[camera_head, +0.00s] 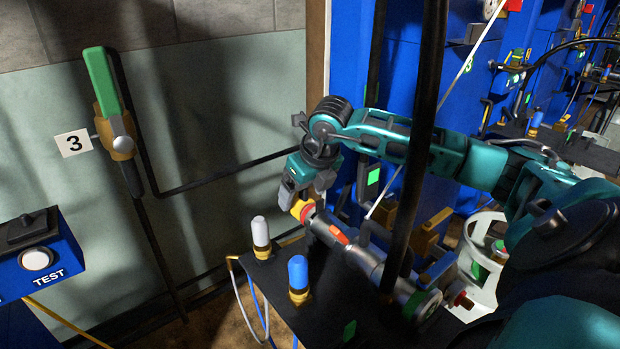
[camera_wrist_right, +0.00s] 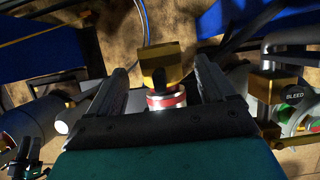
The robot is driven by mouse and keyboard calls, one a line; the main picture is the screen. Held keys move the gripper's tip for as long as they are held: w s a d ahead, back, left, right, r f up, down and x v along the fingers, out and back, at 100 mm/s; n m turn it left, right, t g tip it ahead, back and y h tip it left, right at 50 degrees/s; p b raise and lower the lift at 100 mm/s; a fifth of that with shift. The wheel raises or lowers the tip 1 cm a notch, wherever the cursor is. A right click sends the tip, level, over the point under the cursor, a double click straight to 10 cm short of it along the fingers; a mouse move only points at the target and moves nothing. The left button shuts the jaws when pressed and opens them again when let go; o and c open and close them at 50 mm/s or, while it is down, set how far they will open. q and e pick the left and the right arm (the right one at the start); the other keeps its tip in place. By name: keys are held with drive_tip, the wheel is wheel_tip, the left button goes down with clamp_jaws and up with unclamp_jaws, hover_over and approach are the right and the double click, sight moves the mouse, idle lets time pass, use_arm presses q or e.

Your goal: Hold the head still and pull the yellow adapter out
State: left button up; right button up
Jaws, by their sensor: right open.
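The yellow adapter (camera_head: 302,210) sits at the upper left end of a silver cylinder (camera_head: 372,264), which looks like the head. The cylinder lies tilted on the black bench and has an orange mark. My right gripper (camera_head: 297,195) reaches in from the right and is at the adapter, partly covering it. In the right wrist view the adapter (camera_wrist_right: 160,62) shows as a gold block above a red-and-silver collar (camera_wrist_right: 166,98). It lies between the open fingers of my right gripper (camera_wrist_right: 163,80), with gaps on both sides. My left gripper is not seen.
A white-capped fitting (camera_head: 261,234) and a blue-capped fitting (camera_head: 298,275) stand near the bench's left edge. A thick black hose (camera_head: 424,130) crosses in front of the cylinder. A blue TEST box (camera_head: 40,262) is at left.

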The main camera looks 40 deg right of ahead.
sight(301, 197)
drive_tip(key=shift+x, duration=1.5)
